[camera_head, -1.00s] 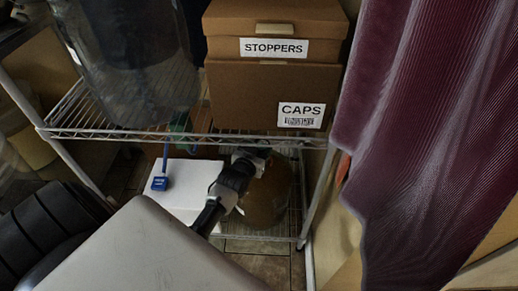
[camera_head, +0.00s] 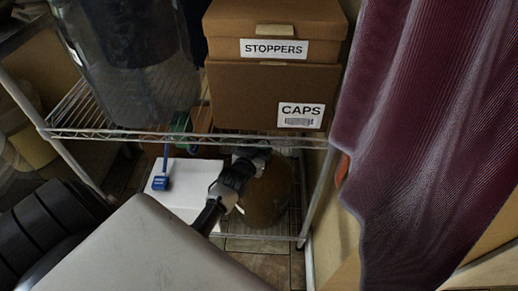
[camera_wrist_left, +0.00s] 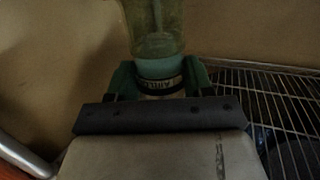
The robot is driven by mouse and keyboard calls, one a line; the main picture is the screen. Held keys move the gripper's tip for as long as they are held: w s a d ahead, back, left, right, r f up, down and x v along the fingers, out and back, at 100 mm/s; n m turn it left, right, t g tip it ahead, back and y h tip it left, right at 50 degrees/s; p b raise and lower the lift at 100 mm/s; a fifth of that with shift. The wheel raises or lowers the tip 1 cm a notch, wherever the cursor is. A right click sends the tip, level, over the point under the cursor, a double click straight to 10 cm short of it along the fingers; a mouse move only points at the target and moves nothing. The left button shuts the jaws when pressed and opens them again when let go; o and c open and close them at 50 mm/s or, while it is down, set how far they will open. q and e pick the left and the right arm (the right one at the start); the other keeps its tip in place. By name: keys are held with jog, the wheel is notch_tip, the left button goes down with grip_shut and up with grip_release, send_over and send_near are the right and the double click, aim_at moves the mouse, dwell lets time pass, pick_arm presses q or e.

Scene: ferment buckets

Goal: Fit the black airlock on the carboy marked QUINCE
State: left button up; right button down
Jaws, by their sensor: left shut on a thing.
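In the left wrist view, the green fingers of my left gripper (camera_wrist_left: 160,84) are shut around a clear, greenish upright piece (camera_wrist_left: 159,28). It has pale blue in its lower part, a dark band and a pale label too dim to read; it looks like the black airlock. In the head view, a rounded brown vessel (camera_head: 268,198) stands on the lower wire shelf, partly behind one of my dark arm links. It may be a carboy, but its top is hidden and no QUINCE mark is readable. My right gripper cannot be made out.
The upper wire shelf (camera_head: 110,134) holds a large clear vessel (camera_head: 138,85) and boxes marked STOPPERS (camera_head: 225,48) and CAPS (camera_head: 235,97). A maroon curtain (camera_head: 420,120) hangs at right.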

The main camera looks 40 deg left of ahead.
pick_arm(q)
jog(key=shift+f, duration=0.1)
dwell(0.6)
jog(key=o, duration=1)
